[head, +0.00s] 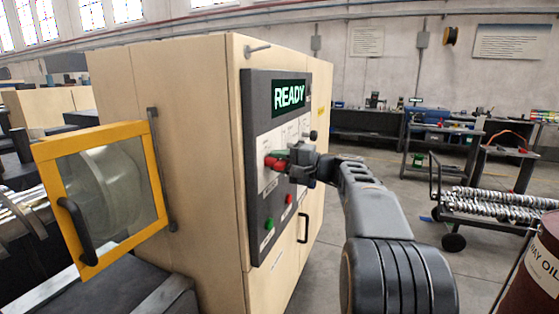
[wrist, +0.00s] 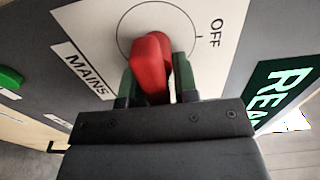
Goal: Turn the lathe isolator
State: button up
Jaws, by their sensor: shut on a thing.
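The lathe isolator is a red handle (wrist: 150,62) on a white plate marked MAINS and OFF (wrist: 95,30) in the wrist view. In the head view the red handle (head: 275,163) sits on the dark control panel (head: 257,200) of the wooden cabinet, below the lit READY display (head: 288,95). My gripper (head: 288,160) reaches the handle from the right. In the wrist view my gripper's green-tipped fingers (wrist: 155,78) stand on both sides of the red handle and are shut on it. The fingers hide part of the handle's lower end.
Green (head: 269,225) and red (head: 289,199) buttons sit below the handle. A yellow-framed guard (head: 50,165) stands at left. A trolley with metal rods (head: 500,200) and a dark red oil barrel (head: 540,270) stand at right. Open floor lies between cabinet and trolley.

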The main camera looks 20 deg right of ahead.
dwell(0.4)
jog(key=o, duration=0.7)
jog(key=b+v, duration=0.2)
jog(key=v, duration=1.2)
jog(key=shift+w+a, duration=0.1)
